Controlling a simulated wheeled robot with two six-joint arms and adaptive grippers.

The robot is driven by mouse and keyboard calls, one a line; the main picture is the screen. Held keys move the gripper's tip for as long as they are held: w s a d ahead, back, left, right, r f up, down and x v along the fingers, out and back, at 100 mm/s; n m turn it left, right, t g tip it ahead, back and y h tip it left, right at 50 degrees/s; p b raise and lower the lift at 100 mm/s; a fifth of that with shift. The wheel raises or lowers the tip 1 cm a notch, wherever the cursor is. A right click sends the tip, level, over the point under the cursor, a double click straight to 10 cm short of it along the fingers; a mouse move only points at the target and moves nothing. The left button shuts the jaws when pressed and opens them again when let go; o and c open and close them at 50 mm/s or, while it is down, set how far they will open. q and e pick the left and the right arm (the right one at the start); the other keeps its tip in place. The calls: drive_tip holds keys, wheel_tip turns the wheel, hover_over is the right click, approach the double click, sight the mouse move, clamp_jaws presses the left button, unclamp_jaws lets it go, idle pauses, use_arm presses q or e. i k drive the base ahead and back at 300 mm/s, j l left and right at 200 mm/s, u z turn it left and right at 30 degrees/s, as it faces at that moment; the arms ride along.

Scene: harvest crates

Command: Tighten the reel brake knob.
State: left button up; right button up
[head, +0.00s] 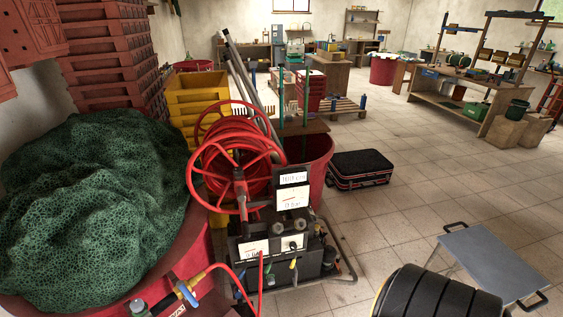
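The hose reel (192,180) has red spoked rims, with red hose (232,142) wound between them. It stands on a dark base unit (280,262) with white labels, in the middle of the head view. A small part with a red top and dark body (239,182) sits at the near side of the reel's hub. I cannot tell for certain whether it is the brake knob, or how tight any knob is. Neither of my grippers shows in the head view.
A green net heap (90,205) fills a red tub at left. Yellow crates (192,92) and stacked red crates (105,62) stand behind. A black and red case (359,168), a grey-topped stand (490,262) and a black ribbed cylinder (435,296) are at right. Tiled floor between them is clear.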

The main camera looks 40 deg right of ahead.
sight(238, 171)
drive_tip(key=z, duration=1.25)
drive_tip(key=k+l+u, duration=0.2)
drive_tip(key=l, duration=0.3)
drive_tip(key=i, duration=0.1)
